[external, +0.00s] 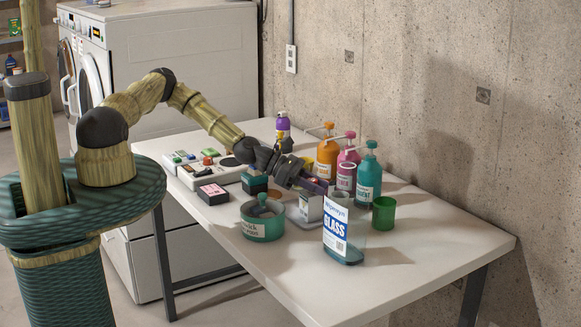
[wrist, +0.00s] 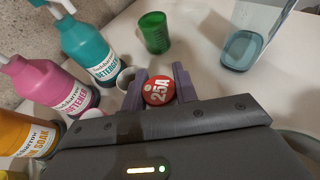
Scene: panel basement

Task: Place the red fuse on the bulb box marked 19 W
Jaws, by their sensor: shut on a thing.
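My gripper (external: 316,186) is over the right-middle part of the table, just above a small pale box (external: 309,208). In the wrist view its purple fingers (wrist: 158,85) are shut on the red fuse (wrist: 158,93), a round red cap marked 25A. The fuse cannot be made out in the external view. A black box with a pink label (external: 212,194) lies at the table's left front edge. A teal and dark box (external: 254,184) stands left of my gripper. The wattage marks on the boxes are too small to read, so I cannot tell which is 19 W.
Pump bottles in orange (external: 327,157), pink (external: 348,160) and teal (external: 368,180) stand behind my gripper. A green cup (external: 384,212), a clear glass-cleaner container (external: 344,236) and a round green tub (external: 262,222) are close around it. The table's right end is clear.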

